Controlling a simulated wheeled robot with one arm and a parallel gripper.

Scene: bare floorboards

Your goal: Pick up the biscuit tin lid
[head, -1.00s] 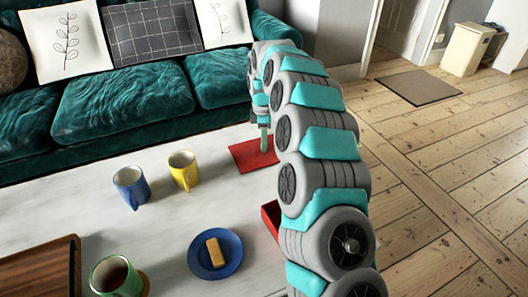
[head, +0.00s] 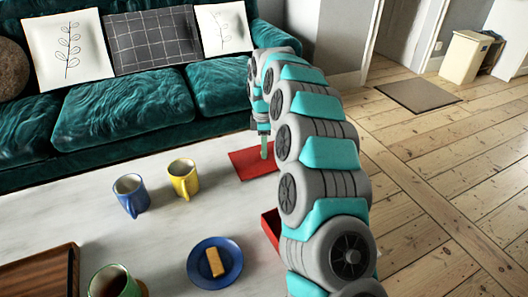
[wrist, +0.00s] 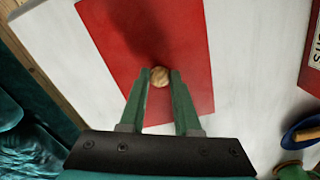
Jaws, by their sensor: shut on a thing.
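The biscuit tin lid (head: 246,164) is a flat red panel at the far side of the pale table, near the sofa. In the wrist view the lid (wrist: 190,40) has a small round wooden knob (wrist: 160,77). My gripper (wrist: 161,73) points down at the lid, with its two green fingers closed on either side of the knob. It also shows in the head view (head: 264,150). The lid looks flat on the table; I cannot tell any gap beneath it. The red tin (head: 271,227) is partly hidden behind my arm; its lettered side (wrist: 311,50) shows at the wrist view's right edge.
On the table (head: 90,212) stand a blue mug (head: 131,197), a yellow mug (head: 183,179), a green mug (head: 108,283), a blue plate (head: 201,280) with a biscuit (head: 215,262), and a wooden tray (head: 72,262). A teal sofa (head: 120,105) borders the far side.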

